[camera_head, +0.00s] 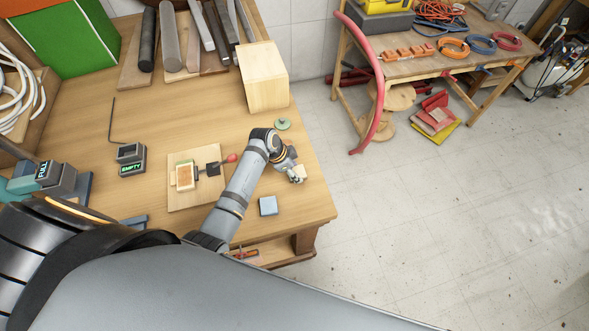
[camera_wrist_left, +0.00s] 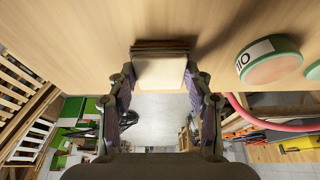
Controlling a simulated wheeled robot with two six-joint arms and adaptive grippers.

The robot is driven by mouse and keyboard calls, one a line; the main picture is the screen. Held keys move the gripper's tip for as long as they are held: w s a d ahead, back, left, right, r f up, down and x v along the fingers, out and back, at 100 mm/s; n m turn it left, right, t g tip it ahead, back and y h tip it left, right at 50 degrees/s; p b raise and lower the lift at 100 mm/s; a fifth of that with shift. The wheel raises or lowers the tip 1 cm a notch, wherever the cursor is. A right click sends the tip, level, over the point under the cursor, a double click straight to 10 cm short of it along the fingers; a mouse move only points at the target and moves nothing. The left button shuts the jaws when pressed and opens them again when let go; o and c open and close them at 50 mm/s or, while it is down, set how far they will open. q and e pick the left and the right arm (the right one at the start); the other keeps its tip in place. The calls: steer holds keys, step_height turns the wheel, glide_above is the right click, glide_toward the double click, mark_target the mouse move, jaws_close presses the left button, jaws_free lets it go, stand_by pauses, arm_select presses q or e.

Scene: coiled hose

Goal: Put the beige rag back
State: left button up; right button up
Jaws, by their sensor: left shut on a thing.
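The beige rag (camera_head: 300,172) is a small folded square near the right edge of the wooden table (camera_head: 315,208). My left gripper (camera_head: 294,170) is shut on it. In the left wrist view the beige rag (camera_wrist_left: 161,72) sits between the two fingers (camera_wrist_left: 160,85), with its folded layers at the top against the wooden surface. I cannot tell whether it touches the table. A folded light blue rag (camera_head: 268,206) lies on the table just below the gripper in the head view. My right gripper is not in view.
A green round tin (camera_head: 283,125) stands behind the gripper; its label shows in the left wrist view (camera_wrist_left: 268,60). A wooden board with a red-knobbed clamp (camera_head: 205,175) lies left of my forearm. A wooden block (camera_head: 264,78) stands at the back. Signs read FULL and EMPTY (camera_head: 131,168).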

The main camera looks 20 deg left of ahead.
arm_select(q)
steer(key=o, duration=1)
steer(key=shift+f, duration=0.1)
steer(key=shift+r, duration=0.2)
steer(key=shift+a+r, duration=0.1)
steer(key=shift+r, duration=0.15)
steer(key=b+v, duration=0.3)
steer(key=v, duration=0.8)
steer(key=shift+r, duration=0.2)
steer(key=shift+s, duration=0.1)
